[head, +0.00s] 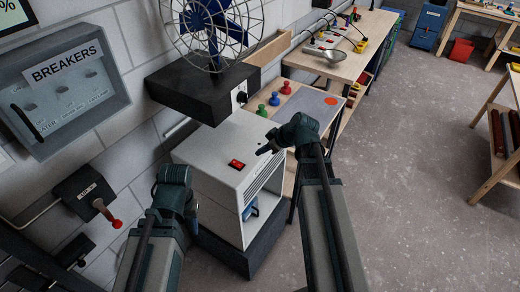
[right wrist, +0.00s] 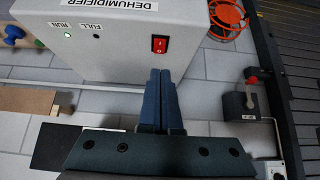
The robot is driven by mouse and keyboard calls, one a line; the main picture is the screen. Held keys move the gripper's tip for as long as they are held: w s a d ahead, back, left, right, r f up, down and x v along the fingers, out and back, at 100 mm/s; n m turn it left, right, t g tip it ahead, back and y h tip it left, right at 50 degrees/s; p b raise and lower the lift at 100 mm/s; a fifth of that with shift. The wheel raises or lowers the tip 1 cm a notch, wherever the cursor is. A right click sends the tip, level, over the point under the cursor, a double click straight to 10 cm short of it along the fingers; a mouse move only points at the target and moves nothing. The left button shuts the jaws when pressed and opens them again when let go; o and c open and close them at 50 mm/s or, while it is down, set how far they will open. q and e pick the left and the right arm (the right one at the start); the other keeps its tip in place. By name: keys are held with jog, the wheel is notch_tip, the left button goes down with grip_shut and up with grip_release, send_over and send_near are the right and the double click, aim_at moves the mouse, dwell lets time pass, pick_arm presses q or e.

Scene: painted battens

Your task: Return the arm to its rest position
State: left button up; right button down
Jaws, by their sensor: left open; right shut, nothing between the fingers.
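My right gripper (head: 262,150) is shut and empty above the top of the white dehumidifier (head: 216,150). Its blue-grey fingers (right wrist: 160,78) lie side by side in the right wrist view, pointing toward the red switch (right wrist: 160,45). That switch also shows in the head view (head: 237,164), to the left of and below the fingertips. The fingers look apart from it, though the exact gap is unclear. My left arm (head: 173,185) is low at the left, beside the dehumidifier; its gripper is open, with the fingers hard to make out.
A caged blue fan (head: 210,25) stands on a black box (head: 200,88) behind the dehumidifier. A breaker box (head: 65,85) and a red-handled lever box (head: 88,193) are on the left wall. A wooden bench (head: 345,60) runs behind. The floor at right (head: 420,190) is clear.

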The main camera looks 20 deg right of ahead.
jog(key=s+a+f+m+g+h+b, duration=0.3)
jog(key=s+a+f+g+h+b, duration=0.3)
jog(key=s+a+f+b, duration=0.4)
jog(key=s+a+f, duration=0.5)
jog(key=s+a, duration=0.2)
jog(key=shift+s+a+m+b, duration=0.3)
jog(key=shift+s+m+b, duration=0.05)
jog(key=shift+m, duration=0.05)
